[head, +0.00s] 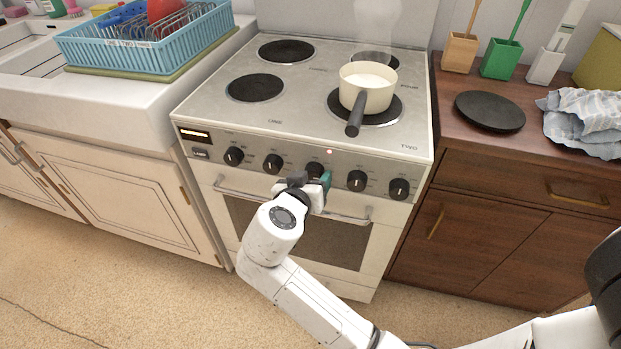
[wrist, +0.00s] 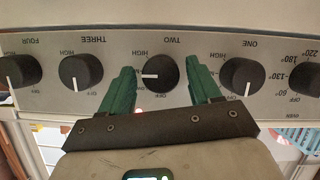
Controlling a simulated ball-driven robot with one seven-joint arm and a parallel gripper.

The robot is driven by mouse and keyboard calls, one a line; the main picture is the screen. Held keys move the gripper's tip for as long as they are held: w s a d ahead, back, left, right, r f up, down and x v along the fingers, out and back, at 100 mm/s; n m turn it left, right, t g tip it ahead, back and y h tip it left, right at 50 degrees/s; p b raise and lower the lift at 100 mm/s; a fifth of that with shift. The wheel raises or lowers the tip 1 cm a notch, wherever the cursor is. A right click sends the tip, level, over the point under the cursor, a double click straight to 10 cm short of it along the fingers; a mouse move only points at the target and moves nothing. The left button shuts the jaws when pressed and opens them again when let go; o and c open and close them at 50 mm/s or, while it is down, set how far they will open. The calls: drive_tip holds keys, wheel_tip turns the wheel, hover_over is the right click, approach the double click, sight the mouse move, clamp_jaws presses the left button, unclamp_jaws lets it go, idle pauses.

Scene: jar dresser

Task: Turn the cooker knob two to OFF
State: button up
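Cooker knob two (wrist: 160,74) is a black round knob under the upside-down label TWO in the wrist view. Its white pointer line points left there, on the side of the HIGH mark; the knobs beside it have lines pointing down. My gripper (wrist: 163,88) is open, with one green finger on each side of knob two. I see gaps between the fingers and the knob in the wrist view. In the head view my gripper (head: 312,183) is at the cooker's front panel (head: 215,140), partly covering knob two (head: 314,169).
Knob one (wrist: 242,75) and knob three (wrist: 81,72) sit close beside the fingers. A cream pan (head: 378,98) with pale contents stands on the front right burner, its dark handle over the front. The oven handle (head: 350,217) runs below the panel.

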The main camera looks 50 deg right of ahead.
drive_tip(key=c, duration=0.8)
drive_tip(key=shift+c, duration=0.2)
drive_tip(key=shift+w+p, duration=0.1)
drive_tip(key=shift+p, duration=0.2)
drive_tip(key=shift+r+n+g+h+p, duration=0.15)
drive_tip(key=shift+n+g+h+p, duration=0.15)
drive_tip(key=shift+n+g+p, duration=0.75)
drive_tip(key=n+p, duration=0.1)
drive_tip(key=n, duration=0.1)
drive_tip(key=n+g+h+p, duration=0.1)
drive_tip(key=n, duration=0.1)
drive_tip(key=shift+w+h, duration=0.15)
drive_tip(key=shift+h, duration=0.15)
drive_tip(key=n, duration=0.1)
drive_tip(key=n+g+h, duration=0.1)
drive_tip(key=n+p, duration=0.1)
drive_tip(key=shift+a+f+n, duration=0.1)
drive_tip(key=shift+f+n, duration=0.15)
drive_tip(key=shift+n, duration=0.1)
drive_tip(key=n+h, duration=0.1)
drive_tip(key=n, duration=0.1)
drive_tip(key=n+h+p, duration=0.1)
drive_tip(key=shift+w+f+n+g, duration=0.1)
drive_tip(key=shift+f+n+g, duration=0.05)
drive_tip(key=shift+n+g, duration=0.25)
drive_tip(key=shift+n, duration=0.3)
